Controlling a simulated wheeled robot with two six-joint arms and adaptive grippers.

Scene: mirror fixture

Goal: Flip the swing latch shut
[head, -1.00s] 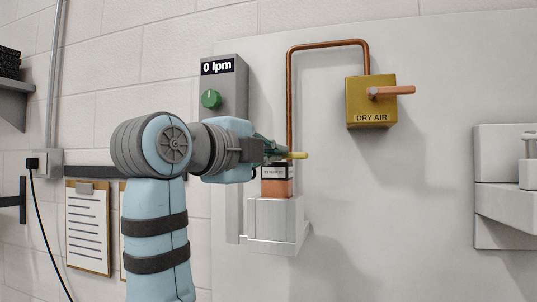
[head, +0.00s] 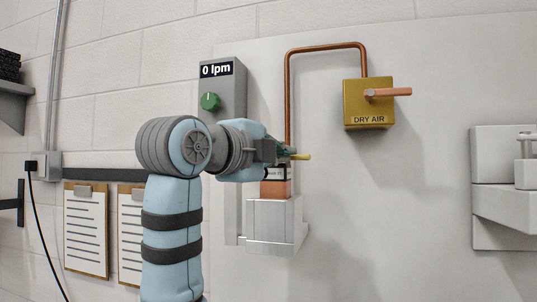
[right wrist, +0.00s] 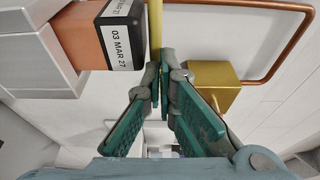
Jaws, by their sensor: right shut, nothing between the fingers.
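A yellow bar (head: 301,157), which looks like the swing latch, shows just beyond my right gripper's tips in the head view. It also shows as an upright yellow strip (right wrist: 155,25) at the top of the right wrist view. Beside it is an orange block (right wrist: 80,36) with a white label reading 03 MAR 27; the block (head: 275,188) sits in a pale grey holder (head: 270,225). My right gripper (head: 287,153) is shut and empty, its green-padded fingers (right wrist: 164,72) meeting right by the bar's near end. I cannot tell whether they touch it. My left gripper is not in view.
A copper pipe (head: 288,95) rises behind the gripper and bends over to a yellow DRY AIR box (head: 368,112) with an orange lever (head: 390,92). A grey panel with a green knob (head: 210,102) reads 0 lpm.

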